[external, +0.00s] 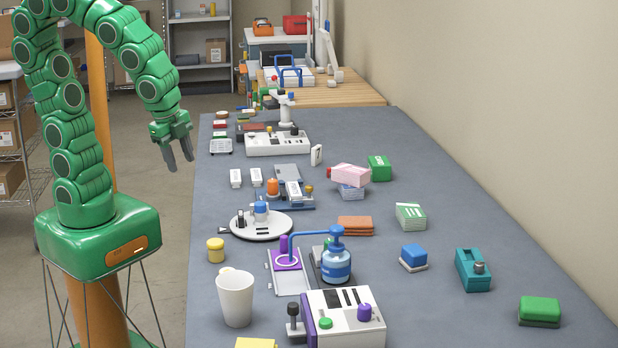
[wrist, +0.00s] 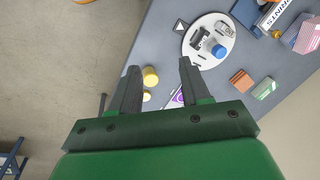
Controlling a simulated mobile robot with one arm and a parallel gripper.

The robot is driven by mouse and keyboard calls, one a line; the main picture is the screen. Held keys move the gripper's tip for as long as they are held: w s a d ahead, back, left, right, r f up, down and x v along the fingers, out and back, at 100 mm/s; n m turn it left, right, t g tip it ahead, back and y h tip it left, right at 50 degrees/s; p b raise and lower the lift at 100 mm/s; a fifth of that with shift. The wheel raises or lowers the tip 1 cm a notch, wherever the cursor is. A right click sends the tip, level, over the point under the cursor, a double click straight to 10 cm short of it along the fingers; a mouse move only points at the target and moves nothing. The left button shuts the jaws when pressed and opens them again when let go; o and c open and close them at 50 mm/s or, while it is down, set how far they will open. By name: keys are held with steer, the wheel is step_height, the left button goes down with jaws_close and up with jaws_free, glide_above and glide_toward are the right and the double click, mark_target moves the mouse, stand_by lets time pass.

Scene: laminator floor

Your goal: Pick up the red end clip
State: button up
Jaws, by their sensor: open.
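My gripper (external: 179,164) is open and empty, hanging in the air beside the left edge of the grey table, with its fingers pointing down. No red clip shows in the wrist view.
A white round plate (external: 262,225) with small devices, a yellow cylinder (external: 216,250) and a white mug (external: 235,297) stand along the table's left side. A white switch box (external: 277,144) stands right of the red piece. Bare table (external: 215,185) lies nearest my gripper.

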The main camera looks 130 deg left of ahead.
steer(key=w+a+f+m+t+y, duration=0.1)
steer(key=w+a+m+y, duration=0.15)
steer(key=a, duration=0.95)
steer(key=w+a+f+m+y, duration=0.1)
steer(key=w+a+m+y, duration=0.15)
steer(key=a, duration=0.95)
steer(key=w+a+f+m+t+y, duration=0.1)
steer(key=a+m+y, duration=0.25)
steer(key=a, duration=0.85)
steer(key=s+a+f+m+t, duration=0.2)
steer(key=a+f+m, duration=0.2)
steer(key=a+m, duration=0.45)
steer(key=m+t, duration=0.3)
steer(key=m, duration=0.3)
glide_toward(328, 168)
steer(key=shift+w+a+r, duration=0.1)
steer(key=shift+w+a, duration=0.9)
steer(key=shift+a, duration=0.1)
steer(key=shift+s+a+f+m, duration=0.1)
steer(key=shift+s+f+m, duration=0.1)
steer(key=shift+f+m, duration=0.35)
steer(key=shift+w+a+f+t, duration=0.3)
steer(key=shift+w+a+f, duration=0.15)
steer(key=shift+w+a, duration=0.15)
steer(key=shift+s+x, duration=0.25)
steer(key=shift+x, duration=2.7)
steer(key=shift+a+f, duration=0.15)
steer(key=shift+a, duration=0.05)
